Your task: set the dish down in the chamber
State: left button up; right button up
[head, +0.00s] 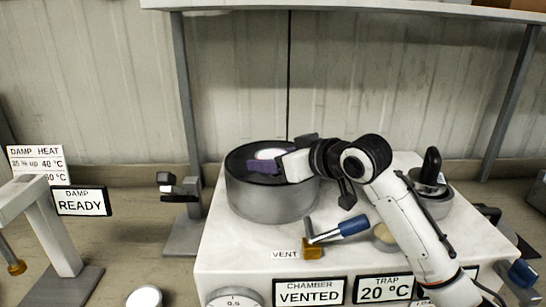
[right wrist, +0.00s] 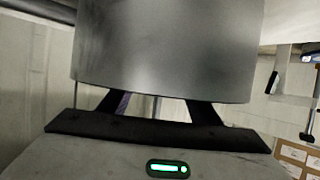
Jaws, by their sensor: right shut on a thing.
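The chamber (head: 272,203) is a grey metal cylinder with a dark top rim, on a white bench unit. A pale round disc, apparently the dish (head: 268,153), shows within its top opening. My right gripper (head: 281,153) reaches in from the right over the rim and is shut on the dish; a purple piece shows at its near finger. Whether the dish touches the chamber floor cannot be told. My left gripper is not in view.
A blue-handled vent valve (head: 340,229) stands in front of the chamber. A metal pot-like part with a black knob (head: 431,167) stands to the right, behind my arm. A small stand (head: 183,230) is to the left. A shelf (head: 350,9) spans above.

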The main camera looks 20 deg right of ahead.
jog(key=o, duration=1.1)
jog(key=shift+o, duration=0.2)
jog(key=shift+r, duration=0.35)
jog(key=v, duration=1.2)
jog(key=shift+r+b, duration=0.25)
jog(key=shift+b, duration=0.2)
jog(key=shift+d, duration=0.1)
